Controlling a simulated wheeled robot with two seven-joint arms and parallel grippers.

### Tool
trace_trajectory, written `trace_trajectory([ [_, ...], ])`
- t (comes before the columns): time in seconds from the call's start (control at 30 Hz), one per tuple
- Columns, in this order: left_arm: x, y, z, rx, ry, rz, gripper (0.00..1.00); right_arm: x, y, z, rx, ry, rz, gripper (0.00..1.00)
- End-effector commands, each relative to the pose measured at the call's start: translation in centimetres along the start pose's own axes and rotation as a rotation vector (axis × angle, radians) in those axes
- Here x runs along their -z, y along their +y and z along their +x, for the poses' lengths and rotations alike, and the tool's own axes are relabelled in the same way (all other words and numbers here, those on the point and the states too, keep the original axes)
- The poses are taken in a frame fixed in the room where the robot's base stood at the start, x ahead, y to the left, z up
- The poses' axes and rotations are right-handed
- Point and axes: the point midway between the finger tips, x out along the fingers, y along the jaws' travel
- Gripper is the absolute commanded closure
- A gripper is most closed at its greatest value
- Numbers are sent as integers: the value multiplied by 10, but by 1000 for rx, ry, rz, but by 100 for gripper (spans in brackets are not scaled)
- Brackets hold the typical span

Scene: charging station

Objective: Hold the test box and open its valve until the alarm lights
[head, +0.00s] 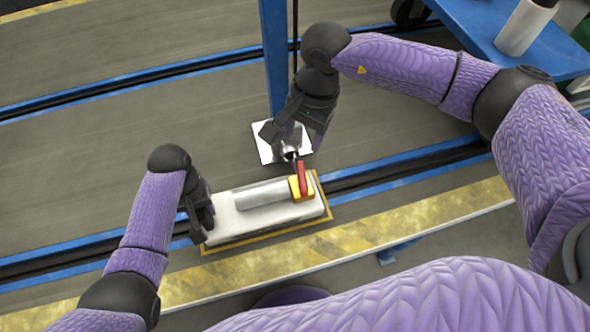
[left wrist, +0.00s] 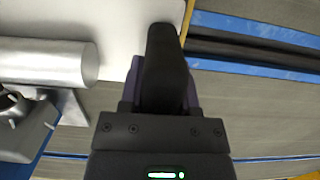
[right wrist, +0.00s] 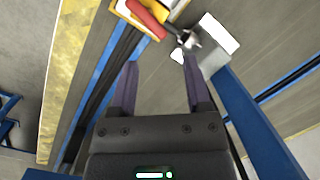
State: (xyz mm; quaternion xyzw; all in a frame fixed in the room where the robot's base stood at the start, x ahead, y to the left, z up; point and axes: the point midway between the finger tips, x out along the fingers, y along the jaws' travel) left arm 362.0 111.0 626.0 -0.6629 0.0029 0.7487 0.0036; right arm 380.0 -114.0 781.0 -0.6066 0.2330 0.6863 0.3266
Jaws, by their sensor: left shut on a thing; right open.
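The test box (head: 225,226) is a pale box with a grey cylinder (head: 262,193) lying along its top. Its valve is a yellow block (head: 297,189) with a red handle (head: 302,176) at the right end. My left gripper (head: 204,220) is shut on the box's left end; the left wrist view shows its dark fingers against the pale top (left wrist: 120,22). My right gripper (head: 296,138) is open and empty, beyond the valve and apart from the red handle. The right wrist view shows the handle (right wrist: 147,18) ahead of its fingers. I cannot make out a lit alarm.
A blue post (head: 274,60) stands behind my right gripper, with a pale plate (head: 266,152) near its foot. Blue-edged rails cross the grey floor. A yellow-marked pale beam (head: 400,225) runs in front of the box. A blue table (head: 490,30) with a pale cylinder is at upper right.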

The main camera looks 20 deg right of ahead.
Motion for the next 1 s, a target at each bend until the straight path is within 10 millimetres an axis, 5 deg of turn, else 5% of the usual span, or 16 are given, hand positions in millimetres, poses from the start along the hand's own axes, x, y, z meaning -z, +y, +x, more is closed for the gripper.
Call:
trace_trajectory([
  [0.1,0,0,0,-1,0,0,100,-11,6,0,-73,84,-395,38],
  [0.23,0,0,0,-1,0,0,100,-15,9,1,-118,123,-600,38],
  [0.7,0,0,0,-1,0,0,100,0,18,102,-125,125,-626,38],
  [1.0,0,0,0,-1,1,0,100,3,19,118,-124,127,-626,38],
])
